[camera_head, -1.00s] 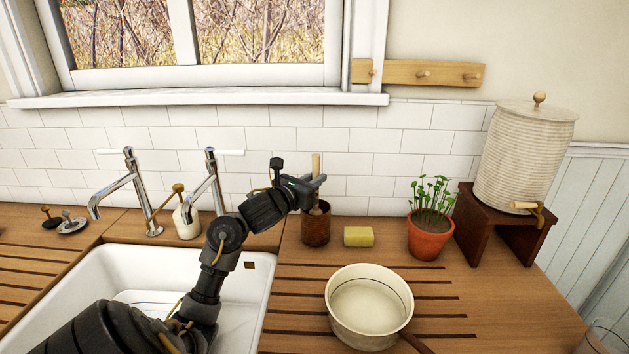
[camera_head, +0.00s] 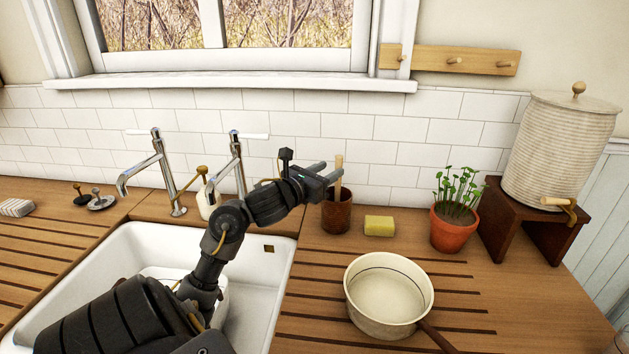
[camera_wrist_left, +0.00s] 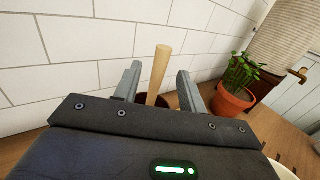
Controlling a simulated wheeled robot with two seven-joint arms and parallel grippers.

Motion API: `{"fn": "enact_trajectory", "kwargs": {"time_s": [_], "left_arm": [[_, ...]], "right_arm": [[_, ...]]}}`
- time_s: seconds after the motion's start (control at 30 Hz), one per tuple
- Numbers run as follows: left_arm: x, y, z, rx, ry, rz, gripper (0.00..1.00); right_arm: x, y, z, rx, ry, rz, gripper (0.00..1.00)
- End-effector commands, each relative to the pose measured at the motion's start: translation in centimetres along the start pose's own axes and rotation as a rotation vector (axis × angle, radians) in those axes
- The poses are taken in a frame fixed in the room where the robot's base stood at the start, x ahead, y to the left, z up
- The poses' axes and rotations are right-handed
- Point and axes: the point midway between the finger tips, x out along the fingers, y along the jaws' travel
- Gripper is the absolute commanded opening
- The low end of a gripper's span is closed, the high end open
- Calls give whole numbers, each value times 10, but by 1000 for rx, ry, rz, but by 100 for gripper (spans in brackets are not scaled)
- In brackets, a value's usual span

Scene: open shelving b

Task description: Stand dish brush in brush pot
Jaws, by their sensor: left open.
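The dish brush (camera_head: 339,168) stands nearly upright in the brown brush pot (camera_head: 337,217) on the counter, with its pale wooden handle rising from the pot. Its lower end is hidden inside. My left gripper (camera_head: 331,178) is open at the handle, above the pot's rim and a little to its left. In the left wrist view the handle (camera_wrist_left: 159,72) rises between the two spread fingers (camera_wrist_left: 155,88), with a gap on each side. The pot (camera_wrist_left: 152,99) is mostly hidden behind the gripper body there. My right gripper is not in view.
A yellow sponge (camera_head: 379,226) lies right of the pot, then a potted plant (camera_head: 453,232) and a crock (camera_head: 560,150) on a stand. A saucepan (camera_head: 388,295) is in front. The sink (camera_head: 270,275) and taps (camera_head: 236,165) are left. The tiled wall is close behind.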

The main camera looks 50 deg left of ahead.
Motion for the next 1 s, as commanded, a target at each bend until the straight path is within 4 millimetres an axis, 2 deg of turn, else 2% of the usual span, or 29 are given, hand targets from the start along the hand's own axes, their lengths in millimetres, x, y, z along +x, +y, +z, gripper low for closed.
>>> {"fn": "enact_trajectory", "kwargs": {"time_s": [0.03,0.2,0.4,1.0], "left_arm": [[-12,-1,-3,9,3,-2,41],[-42,-1,-2,6,2,-2,41],[-61,-1,-1,2,2,-1,41],[-64,0,0,0,0,-1,41]], "right_arm": [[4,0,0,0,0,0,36],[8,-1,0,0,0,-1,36],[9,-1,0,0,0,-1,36],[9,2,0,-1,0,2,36]]}}
